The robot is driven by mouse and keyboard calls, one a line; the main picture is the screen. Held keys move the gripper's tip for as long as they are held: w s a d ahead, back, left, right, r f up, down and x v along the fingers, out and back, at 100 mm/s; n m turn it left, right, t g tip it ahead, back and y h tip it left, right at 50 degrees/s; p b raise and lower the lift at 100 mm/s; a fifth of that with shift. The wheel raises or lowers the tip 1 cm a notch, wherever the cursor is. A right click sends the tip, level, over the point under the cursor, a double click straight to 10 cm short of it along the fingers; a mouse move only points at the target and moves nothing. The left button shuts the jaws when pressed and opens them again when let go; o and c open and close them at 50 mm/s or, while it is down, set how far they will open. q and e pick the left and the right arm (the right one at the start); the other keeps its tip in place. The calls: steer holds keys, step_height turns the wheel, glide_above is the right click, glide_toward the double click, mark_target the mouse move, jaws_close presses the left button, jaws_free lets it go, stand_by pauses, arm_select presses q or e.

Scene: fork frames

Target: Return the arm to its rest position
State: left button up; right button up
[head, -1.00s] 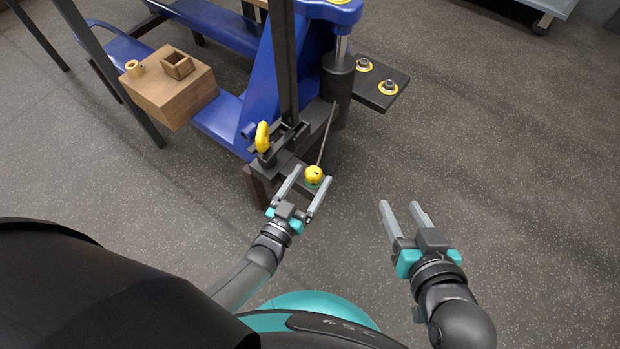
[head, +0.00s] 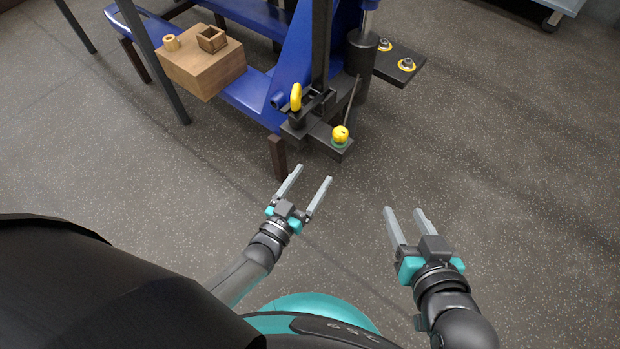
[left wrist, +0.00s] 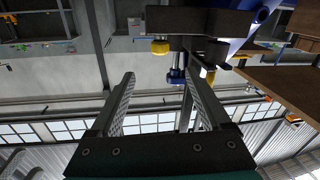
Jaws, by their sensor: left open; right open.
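My left gripper (head: 306,182) is open and empty over bare floor, in front of the blue machine (head: 295,65). In the left wrist view its two fingers (left wrist: 165,95) stand apart with nothing between them. My right gripper (head: 405,218) is open and empty over the floor at the right. A yellow knob (head: 340,134) with a green base sits on the dark bracket at the machine's near end, ahead of and apart from the left gripper. A yellow handle (head: 296,97) stands a little left of the knob.
A wooden block (head: 203,75) on the machine's blue arm carries a wooden ring (head: 171,43) and a small open wooden box (head: 212,39). A dark plate (head: 402,68) with two yellow-ringed bolts juts out right. The floor (head: 480,150) at right is clear.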

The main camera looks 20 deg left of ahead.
steer(key=shift+w, duration=0.15)
